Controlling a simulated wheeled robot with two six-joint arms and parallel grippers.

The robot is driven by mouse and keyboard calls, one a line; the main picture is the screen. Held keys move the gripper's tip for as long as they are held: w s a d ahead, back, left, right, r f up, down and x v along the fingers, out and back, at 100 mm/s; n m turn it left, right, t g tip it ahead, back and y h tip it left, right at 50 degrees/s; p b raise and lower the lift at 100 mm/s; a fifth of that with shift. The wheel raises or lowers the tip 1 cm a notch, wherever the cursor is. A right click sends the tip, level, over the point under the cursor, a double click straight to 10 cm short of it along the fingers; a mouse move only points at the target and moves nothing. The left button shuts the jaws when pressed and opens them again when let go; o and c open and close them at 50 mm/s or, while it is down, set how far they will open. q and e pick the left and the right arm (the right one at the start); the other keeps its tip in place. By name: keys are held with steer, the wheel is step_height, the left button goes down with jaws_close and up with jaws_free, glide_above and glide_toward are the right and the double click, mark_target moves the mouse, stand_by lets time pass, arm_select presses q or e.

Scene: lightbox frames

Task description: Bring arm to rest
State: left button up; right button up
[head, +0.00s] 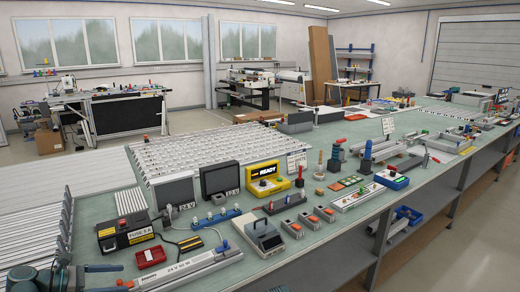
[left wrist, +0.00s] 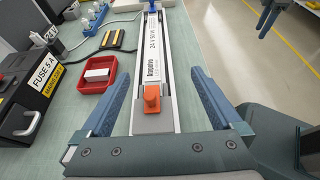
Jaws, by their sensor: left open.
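My left gripper (head: 122,279) is at the bottom left of the head view, low by the near end of a long silver light bar (head: 192,268) lying on the bench. In the left wrist view the two blue fingers of the left gripper (left wrist: 160,74) stand wide apart, with nothing held. The light bar (left wrist: 153,50) and its orange end block (left wrist: 152,98) show between and beyond them. My right gripper does not show in the head view.
A black fuse box (head: 127,232) and a red tray (head: 150,257) with a white piece stand left of the bar. A grey meter (head: 264,237) and several small devices lie further right.

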arm_select(q)
steer(key=d+f+m+g, duration=0.1)
steer(key=d+m, duration=0.1)
steer(key=d, duration=0.2)
steer(key=d+f+m+g+y+p, duration=0.1)
steer(key=d+m, duration=0.1)
steer(key=d, duration=0.2)
steer(key=d+f+m+g, duration=0.1)
steer(key=d, duration=0.3)
steer(key=shift+d+f+m+g, duration=0.25)
steer(key=shift+f+m+g, duration=0.1)
steer(key=shift+m+g, duration=0.05)
steer(key=s+d+f+m+g+y+p, duration=0.1)
steer(key=s+d+m+y, duration=0.4)
steer(key=d+m, duration=0.6)
steer(key=s+d+f+m+g+y+p, duration=0.2)
steer(key=s+d+m+y, duration=0.4)
steer(key=d+m, duration=0.5)
steer(key=shift+s+d+f+m+g+p, duration=0.3)
steer(key=shift+s+d+f+p, duration=0.2)
steer(key=shift+s+f, duration=0.5)
steer(key=shift+s+a+r+y, duration=0.1)
steer(key=shift+a+r+y, duration=0.05)
steer(key=shift+y, duration=0.15)
